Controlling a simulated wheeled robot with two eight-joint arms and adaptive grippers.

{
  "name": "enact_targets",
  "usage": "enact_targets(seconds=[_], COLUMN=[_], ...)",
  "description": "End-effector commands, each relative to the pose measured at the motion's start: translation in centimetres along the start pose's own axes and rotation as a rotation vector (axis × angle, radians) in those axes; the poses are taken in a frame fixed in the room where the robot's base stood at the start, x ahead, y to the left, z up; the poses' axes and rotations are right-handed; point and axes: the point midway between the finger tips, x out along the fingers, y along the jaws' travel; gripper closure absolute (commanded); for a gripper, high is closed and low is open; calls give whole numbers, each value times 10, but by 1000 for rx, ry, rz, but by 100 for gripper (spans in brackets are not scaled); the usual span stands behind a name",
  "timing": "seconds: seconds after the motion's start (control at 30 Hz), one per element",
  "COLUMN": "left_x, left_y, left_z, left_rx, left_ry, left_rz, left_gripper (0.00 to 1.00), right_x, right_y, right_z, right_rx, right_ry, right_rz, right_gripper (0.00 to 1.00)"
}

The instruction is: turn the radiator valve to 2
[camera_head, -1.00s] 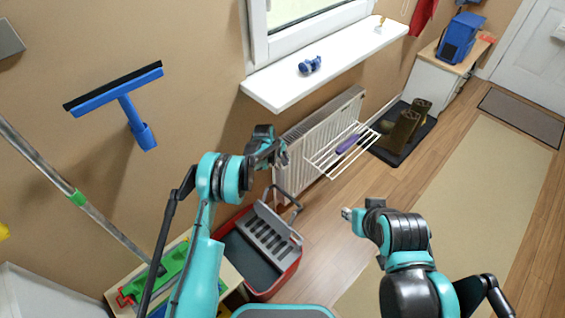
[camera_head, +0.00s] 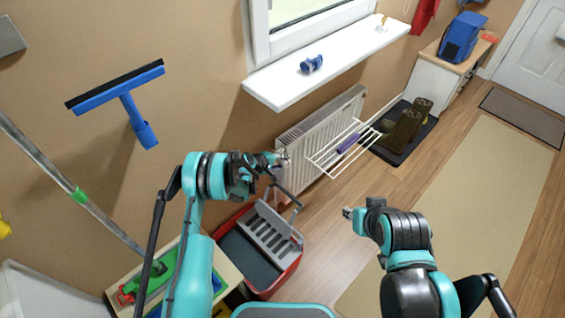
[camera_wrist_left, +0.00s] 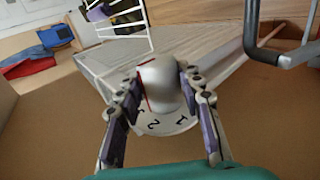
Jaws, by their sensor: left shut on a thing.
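The radiator valve (camera_wrist_left: 160,84) is a pale rounded knob on a dial (camera_wrist_left: 170,125), seen in the left wrist view. Digits 1 and 2 are readable on the dial's near rim, with another partly shown beside the 2. A red line runs along the knob's left side. My left gripper (camera_head: 280,158) is at the near upper corner of the white radiator (camera_head: 322,124). Its fingers are shut on the knob, one on each side. In the head view the gripper hides the valve. My right gripper (camera_head: 347,213) is over the floor, away from the radiator; its fingers are too small to judge.
A white wire rack (camera_head: 335,163) holding a purple item hangs off the radiator's front. The windowsill (camera_head: 285,88) juts out above the radiator. Open floor lies to the right.

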Motion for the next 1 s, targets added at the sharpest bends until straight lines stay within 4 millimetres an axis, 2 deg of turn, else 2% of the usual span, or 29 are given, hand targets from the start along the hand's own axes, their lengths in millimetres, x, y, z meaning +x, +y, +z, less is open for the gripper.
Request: enact_targets(seconds=[0.37,0.4,0.43,0.47,0.8,0.87,1.0], left_x=[0,0,0,0,-3,-9,-34], left_y=[0,0,0,0,0,0,0], left_z=[0,0,0,0,0,0,-1], left_rx=[0,0,0,0,0,-1,-1], left_ry=[0,0,0,0,0,1,2], left_rz=[3,3,3,3,3,3,3], left_gripper=[92,53,45,42,42,42,42], right_x=[0,0,0,0,0,0,0], right_y=[0,0,0,0,0,0,0], right_z=[0,0,0,0,0,0,0], right_rx=[0,0,0,0,0,0,0], right_ry=[0,0,0,0,0,0,0], right_rz=[0,0,0,0,0,0,0], right_gripper=[66,66,66,66,66,66,66])
